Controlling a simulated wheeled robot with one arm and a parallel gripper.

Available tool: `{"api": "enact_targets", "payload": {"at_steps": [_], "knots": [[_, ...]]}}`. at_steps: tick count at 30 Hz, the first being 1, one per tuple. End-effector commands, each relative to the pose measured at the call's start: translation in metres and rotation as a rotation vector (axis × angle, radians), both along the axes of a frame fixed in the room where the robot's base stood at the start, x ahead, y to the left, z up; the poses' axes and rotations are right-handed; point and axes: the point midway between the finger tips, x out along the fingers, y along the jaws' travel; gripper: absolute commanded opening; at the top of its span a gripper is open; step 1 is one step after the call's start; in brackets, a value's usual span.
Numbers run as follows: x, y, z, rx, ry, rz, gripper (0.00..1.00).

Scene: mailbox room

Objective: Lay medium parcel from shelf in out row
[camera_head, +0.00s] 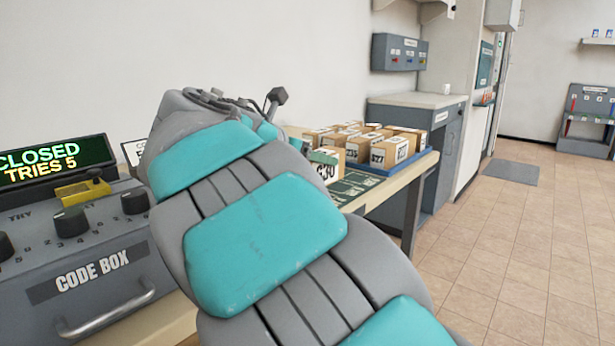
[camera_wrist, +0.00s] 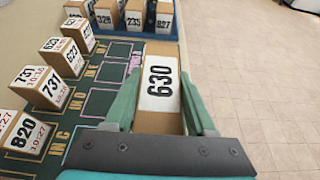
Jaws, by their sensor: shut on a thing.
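My gripper (camera_wrist: 160,78) is shut on a brown cardboard parcel (camera_wrist: 151,118) with a white label reading 630. In the wrist view its green fingers press on both sides of the parcel. The dark green mat (camera_wrist: 93,103) with pale outlined spaces lies left of the parcel in the wrist view. I cannot tell whether the parcel touches the table, or read which row is the out row.
Parcels marked 820 (camera_wrist: 26,133), 737 (camera_wrist: 45,88) and 623 (camera_wrist: 63,56) stand along the mat's left side. A blue tray (camera_head: 405,165) holds several parcels at the table's far end. The code box (camera_head: 90,262) stands at left. The floor (camera_head: 510,240) at right is clear.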

Motion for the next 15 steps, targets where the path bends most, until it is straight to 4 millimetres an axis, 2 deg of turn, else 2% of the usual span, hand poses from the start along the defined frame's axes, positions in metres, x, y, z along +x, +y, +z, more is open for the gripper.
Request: {"api": "enact_targets", "payload": {"at_steps": [9, 15], "knots": [[-0.007, 0.018, 0.0, 0.0, -0.002, 0.001, 0.0], [-0.007, 0.017, -0.025, -0.002, 0.0, -0.001, 0.0]]}}
